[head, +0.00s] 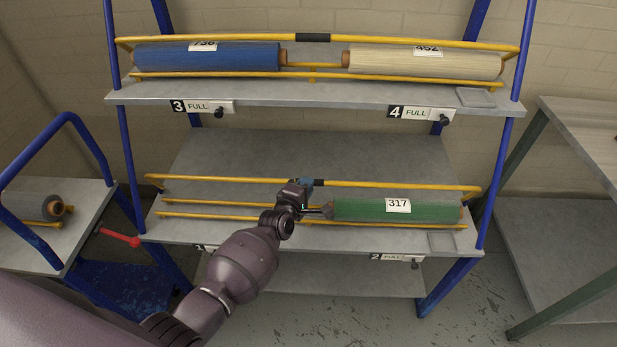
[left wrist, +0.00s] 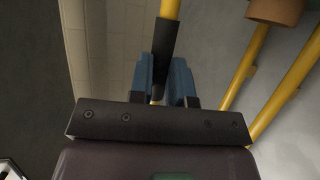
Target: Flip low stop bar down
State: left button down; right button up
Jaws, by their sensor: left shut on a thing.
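The low stop bar (head: 400,186) is a yellow rail along the lower shelf of the blue-posted rack, with a black grip at its middle. In the head view it runs just above the green roll (head: 360,213) labelled 317. My left gripper (head: 306,185) is shut on the bar at its black grip. The left wrist view shows the black grip (left wrist: 166,50) between my blue fingers (left wrist: 168,80), with the yellow bar running on beyond it. The gripper hides part of the grip in the head view. My right gripper is in neither view.
Two lower yellow rails (head: 230,217) run along the lower shelf (head: 250,236), whose left half holds no roll. The upper shelf (head: 350,97) holds a blue roll (head: 220,57) and a cream roll (head: 430,62). A blue-framed cart (head: 60,228) stands left; a table (head: 590,145) stands right.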

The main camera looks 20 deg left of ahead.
pick_arm(q)
jog(key=s+f+t+b, duration=0.1)
jog(key=s+f+m+t+b, duration=0.1)
jog(key=s+f+b, duration=0.1)
jog(key=shift+d+f+t, duration=0.1)
jog(key=shift+d+t, duration=0.2)
jog(key=shift+d, duration=0.05)
jog(key=shift+s+d+f+b, duration=0.15)
jog(key=shift+s+b, duration=0.1)
jog(key=shift+b, duration=0.35)
jog(key=shift+s+f, duration=0.1)
jog(key=shift+s, duration=0.05)
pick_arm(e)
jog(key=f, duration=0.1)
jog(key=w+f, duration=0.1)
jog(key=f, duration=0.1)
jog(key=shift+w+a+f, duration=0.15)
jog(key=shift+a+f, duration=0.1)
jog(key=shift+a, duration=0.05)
pick_arm(q)
jog(key=shift+s+f, duration=0.1)
jog(key=shift+f, duration=0.05)
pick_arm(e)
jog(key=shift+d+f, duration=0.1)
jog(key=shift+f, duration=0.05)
pick_arm(q)
jog(key=c, duration=1.1)
grip_release()
